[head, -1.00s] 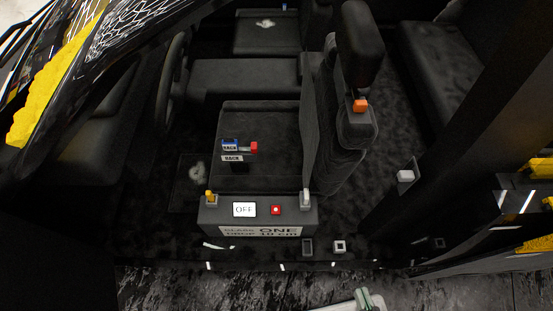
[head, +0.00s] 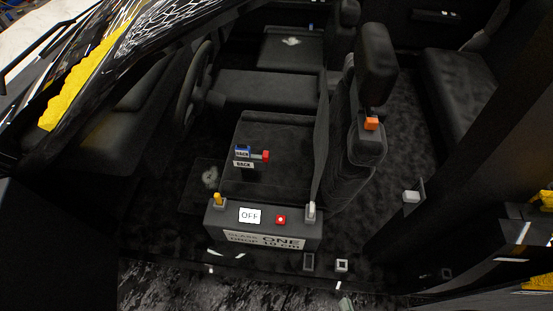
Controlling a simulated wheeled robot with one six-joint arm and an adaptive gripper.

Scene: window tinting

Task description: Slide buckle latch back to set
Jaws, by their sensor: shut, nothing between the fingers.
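The buckle latch appears to be the small blue-and-white block with a red end knob (head: 265,156) on the dark front seat cushion. A white label reading "BACK" (head: 243,165) sits just below it. The red knob is at the right end of the block. A pale green tip of my gripper (head: 346,304) just shows at the bottom edge, well below and to the right of the latch and apart from it. It is shut and holds nothing. Most of it is outside the picture.
A sill panel in front of the seat carries an "OFF" display (head: 249,216), a red button (head: 280,219), a yellow lever (head: 218,199) and a white lever (head: 311,210). The seat back (head: 352,150) and door pillar (head: 430,180) bound the right side.

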